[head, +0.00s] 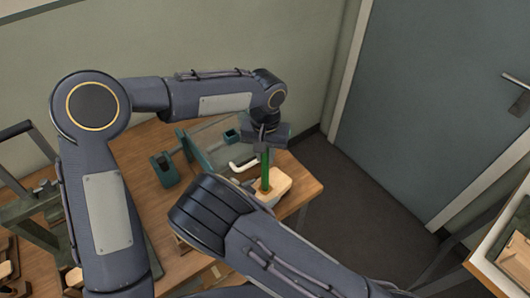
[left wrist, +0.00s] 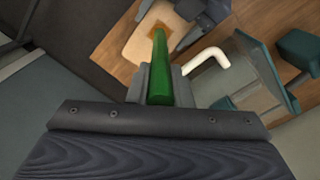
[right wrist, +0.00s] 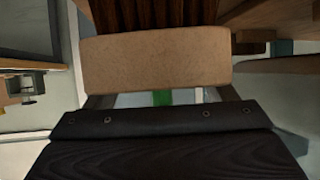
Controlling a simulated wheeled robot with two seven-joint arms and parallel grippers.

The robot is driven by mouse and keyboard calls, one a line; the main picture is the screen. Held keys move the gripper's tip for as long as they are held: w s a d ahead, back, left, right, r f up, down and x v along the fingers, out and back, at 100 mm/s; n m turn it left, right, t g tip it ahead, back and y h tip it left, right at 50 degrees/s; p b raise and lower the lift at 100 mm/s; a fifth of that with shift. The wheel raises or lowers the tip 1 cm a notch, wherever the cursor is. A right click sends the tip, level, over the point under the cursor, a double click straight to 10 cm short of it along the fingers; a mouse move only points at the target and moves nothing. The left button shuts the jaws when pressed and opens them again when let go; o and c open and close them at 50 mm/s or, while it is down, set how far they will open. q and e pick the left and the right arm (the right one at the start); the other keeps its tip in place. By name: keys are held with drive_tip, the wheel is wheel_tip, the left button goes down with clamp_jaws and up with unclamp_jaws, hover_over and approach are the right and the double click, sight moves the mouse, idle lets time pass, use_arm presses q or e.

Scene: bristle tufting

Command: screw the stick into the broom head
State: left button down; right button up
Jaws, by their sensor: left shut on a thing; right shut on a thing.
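The green stick (head: 266,168) stands about upright, its lower end meeting the top of the pale wooden broom head (head: 274,184). I cannot tell how deep it sits. My left gripper (head: 265,146) is shut around the stick's upper part; the left wrist view shows the stick (left wrist: 160,72) between the fingers, pointing at an orange-brown patch on the broom head (left wrist: 142,42). My right gripper (right wrist: 160,97) is shut on the broom head (right wrist: 155,62), whose dark brown bristles (right wrist: 155,12) show beyond it. My own right arm hides this gripper in the head view.
A green fixture (head: 196,150) stands on the wooden table (head: 140,150) left of the broom head. A white bent handle (head: 243,163) lies close beside the stick. The table's right edge is near; beyond it are dark floor (head: 345,195) and a grey door (head: 430,100).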

use_arm(q)
drive_tip(key=m, duration=1.6)
drive_tip(key=shift+s+f, duration=0.1)
drive_tip(key=m, duration=0.7)
drive_tip(key=shift+m, duration=0.4)
drive_tip(key=m, duration=0.6)
drive_tip(key=c, duration=1.3)
unclamp_jaws()
